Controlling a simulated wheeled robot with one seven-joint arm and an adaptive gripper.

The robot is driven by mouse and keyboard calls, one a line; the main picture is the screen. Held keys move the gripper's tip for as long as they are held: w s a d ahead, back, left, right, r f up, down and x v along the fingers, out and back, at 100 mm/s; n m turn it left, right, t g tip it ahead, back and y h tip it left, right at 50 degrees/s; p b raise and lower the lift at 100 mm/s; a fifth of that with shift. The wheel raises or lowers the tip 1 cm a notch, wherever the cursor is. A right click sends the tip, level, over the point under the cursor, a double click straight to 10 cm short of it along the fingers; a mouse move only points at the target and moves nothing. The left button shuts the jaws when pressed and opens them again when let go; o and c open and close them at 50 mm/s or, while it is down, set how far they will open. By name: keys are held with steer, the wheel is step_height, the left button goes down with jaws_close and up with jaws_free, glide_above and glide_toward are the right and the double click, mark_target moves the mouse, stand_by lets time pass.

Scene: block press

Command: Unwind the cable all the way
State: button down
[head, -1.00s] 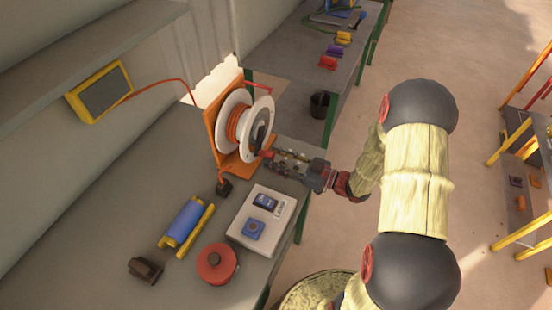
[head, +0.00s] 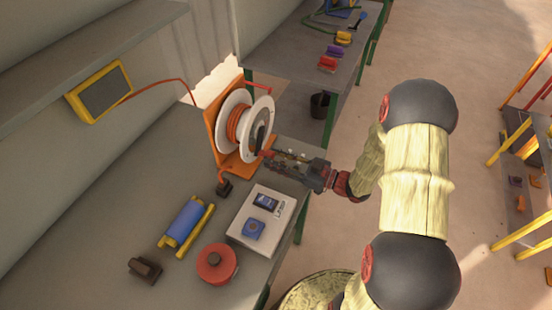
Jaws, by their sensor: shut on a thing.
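A white cable reel (head: 232,121) with orange-red cable (head: 236,125) wound on it stands upright on an orange bracket (head: 213,133) near the bench's right edge. A dark crank (head: 261,135) with a red grip sits on the reel's right face. My gripper (head: 268,155) is at the lower end of this crank, shut on its grip, which the fingers largely hide. A short piece of orange-red cable runs from the reel's bottom to a small black block (head: 224,187) on the bench.
A white switch box (head: 258,220) with blue controls, a red round knob (head: 216,263), a blue roller (head: 184,222) and a brown block (head: 145,267) lie on the bench (head: 120,200). A yellow-framed screen (head: 101,90) stands at the wall. The bench's left part is clear.

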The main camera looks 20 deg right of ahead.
steer(key=shift+w+d+f, duration=0.1)
steer(key=n+b, duration=0.1)
steer(key=w+d+n+b, duration=0.1)
steer(key=shift+f+n, duration=0.35)
steer(key=shift+n, duration=0.05)
steer(key=w+d+n+b, duration=0.1)
steer(key=n, duration=0.1)
steer(key=shift+w+d+f+n+b, duration=0.1)
steer(key=shift+d+n+b, duration=0.05)
steer(key=shift+n+b, duration=0.15)
steer(key=w+d+n+b, duration=0.1)
steer(key=n, duration=0.1)
steer(key=shift+w+d+n+b, duration=0.15)
steer(key=shift+n+b, duration=0.15)
steer(key=shift+b, duration=0.05)
steer(key=shift+w+d+r+n+b, duration=0.25)
steer(key=shift+w+r+n+b, duration=0.1)
steer(key=shift+n, duration=0.35)
steer(key=shift+d+r, duration=0.1)
steer(key=c, duration=1.4)
jaws_free()
